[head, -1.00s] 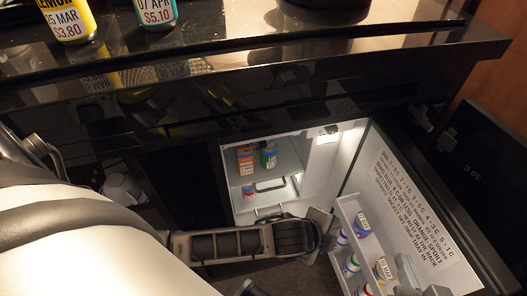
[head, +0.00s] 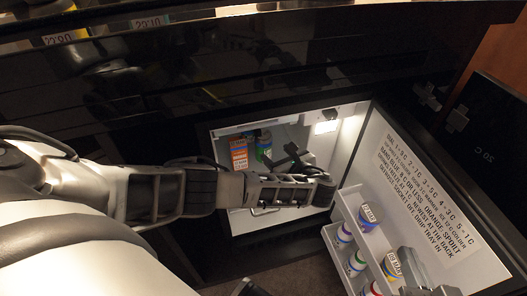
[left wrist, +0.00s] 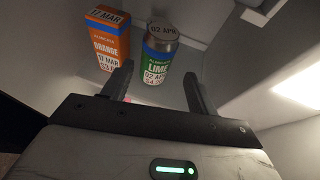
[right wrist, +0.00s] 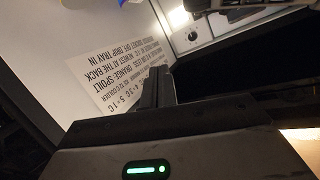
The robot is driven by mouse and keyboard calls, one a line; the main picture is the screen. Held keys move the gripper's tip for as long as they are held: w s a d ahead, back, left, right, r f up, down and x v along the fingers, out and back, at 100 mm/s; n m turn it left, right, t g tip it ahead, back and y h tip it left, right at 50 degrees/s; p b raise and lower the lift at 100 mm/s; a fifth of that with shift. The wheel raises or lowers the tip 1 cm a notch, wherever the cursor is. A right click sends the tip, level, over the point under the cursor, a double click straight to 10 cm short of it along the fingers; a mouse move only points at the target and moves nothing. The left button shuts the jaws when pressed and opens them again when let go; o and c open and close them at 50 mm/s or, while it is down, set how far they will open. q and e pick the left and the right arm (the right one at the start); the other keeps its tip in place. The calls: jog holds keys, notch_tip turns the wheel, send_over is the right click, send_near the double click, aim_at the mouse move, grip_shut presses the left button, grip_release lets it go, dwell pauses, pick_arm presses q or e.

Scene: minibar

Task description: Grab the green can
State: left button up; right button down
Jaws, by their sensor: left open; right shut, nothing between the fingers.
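The green lime can (left wrist: 157,62) stands upright on a fridge shelf, right of an orange carton (left wrist: 107,40). In the head view the green can (head: 264,147) shows partly behind my left gripper. My left gripper (left wrist: 158,70) is open inside the fridge, one finger on either side of the can in the left wrist view. My right gripper (right wrist: 158,86) is shut and empty, near the open door's printed notice (right wrist: 118,75).
The fridge door stands open on the right, with a printed notice (head: 430,180) and door racks (head: 337,238) holding several small cans. A lamp (head: 326,127) lights the fridge's right wall. A dark counter (head: 200,75) runs above the fridge.

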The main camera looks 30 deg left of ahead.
aim_at(268, 148)
pick_arm(q)
jog(key=b+x, duration=0.1)
jog(key=x, duration=0.2)
jog(key=shift+w+a+f, duration=0.1)
jog(key=shift+a+f, duration=0.1)
jog(key=b+x, duration=0.3)
jog(key=x, duration=0.2)
jog(key=shift+s+f, duration=0.15)
jog(key=shift+s, duration=0.1)
jog(key=shift+w+a, duration=0.15)
jog(key=c, duration=0.9)
pick_arm(e)
jog(key=shift+w+a+r+m+t+y, duration=0.2)
jog(key=shift+a+r+m+t+y, duration=0.3)
jog(key=shift+a+r+m+y, duration=0.3)
